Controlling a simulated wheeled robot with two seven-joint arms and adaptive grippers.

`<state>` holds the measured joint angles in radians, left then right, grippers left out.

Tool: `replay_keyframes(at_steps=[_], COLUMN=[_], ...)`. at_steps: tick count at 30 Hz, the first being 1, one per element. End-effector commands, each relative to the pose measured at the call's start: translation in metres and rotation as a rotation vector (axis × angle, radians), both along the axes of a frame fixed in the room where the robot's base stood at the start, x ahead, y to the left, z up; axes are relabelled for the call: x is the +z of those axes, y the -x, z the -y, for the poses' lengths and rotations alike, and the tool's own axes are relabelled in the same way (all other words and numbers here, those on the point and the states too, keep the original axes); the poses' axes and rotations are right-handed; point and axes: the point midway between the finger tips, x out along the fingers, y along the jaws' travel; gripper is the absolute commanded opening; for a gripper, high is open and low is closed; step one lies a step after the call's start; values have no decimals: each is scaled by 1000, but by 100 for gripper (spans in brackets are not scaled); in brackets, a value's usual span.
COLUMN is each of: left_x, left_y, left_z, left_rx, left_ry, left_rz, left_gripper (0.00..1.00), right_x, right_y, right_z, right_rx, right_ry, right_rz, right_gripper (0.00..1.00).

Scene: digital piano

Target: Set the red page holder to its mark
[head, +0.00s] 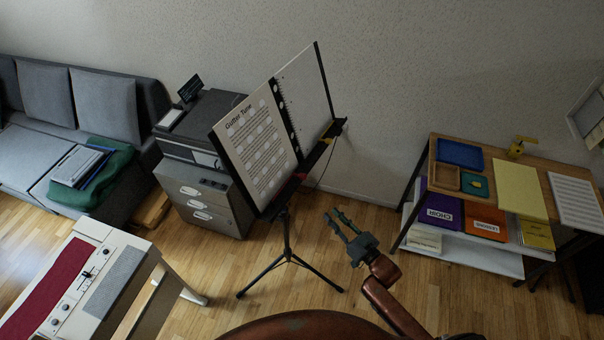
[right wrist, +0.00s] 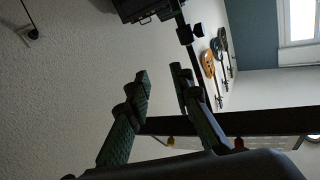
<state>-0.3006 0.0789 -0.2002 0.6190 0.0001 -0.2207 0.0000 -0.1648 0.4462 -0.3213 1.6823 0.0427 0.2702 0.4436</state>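The music stand (head: 287,238) holds an open spiral book (head: 262,135) on its dark ledge (head: 318,152). My left gripper is out of view.
A yellow holder (head: 328,141) sits at the ledge's other end. A side table (head: 545,158) with trays and folders stands at right. A printer on a cabinet (head: 203,200) stands behind the stand; a keyboard (head: 120,270) is at lower left. Floor between stand and table is clear.

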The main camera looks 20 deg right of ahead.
Motion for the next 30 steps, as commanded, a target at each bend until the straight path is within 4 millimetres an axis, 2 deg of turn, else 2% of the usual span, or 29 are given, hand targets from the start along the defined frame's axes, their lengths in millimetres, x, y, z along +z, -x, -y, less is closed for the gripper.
replay_keyframes(at_steps=[1, 3, 6, 9, 14, 24, 30], left_x=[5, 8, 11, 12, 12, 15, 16], left_y=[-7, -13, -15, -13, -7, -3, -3], left_z=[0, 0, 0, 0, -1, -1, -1], left_rx=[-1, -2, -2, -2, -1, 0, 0], left_ry=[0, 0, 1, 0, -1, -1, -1], left_rz=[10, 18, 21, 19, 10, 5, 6], left_gripper=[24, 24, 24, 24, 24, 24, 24], right_x=[53, 107, 163, 195, 213, 231, 236], right_y=[-1, 3, 14, 23, 21, -19, -31], right_z=[-16, -35, -54, -65, -75, -102, -110], right_rx=[49, 109, 176, 219, 240, 237, 236], right_ry=[-36, -85, -137, -168, -186, -184, -182], right_rz=[78, 164, 248, 296, 320, 318, 316], right_gripper=[21, 21, 21, 21, 21, 21, 21])
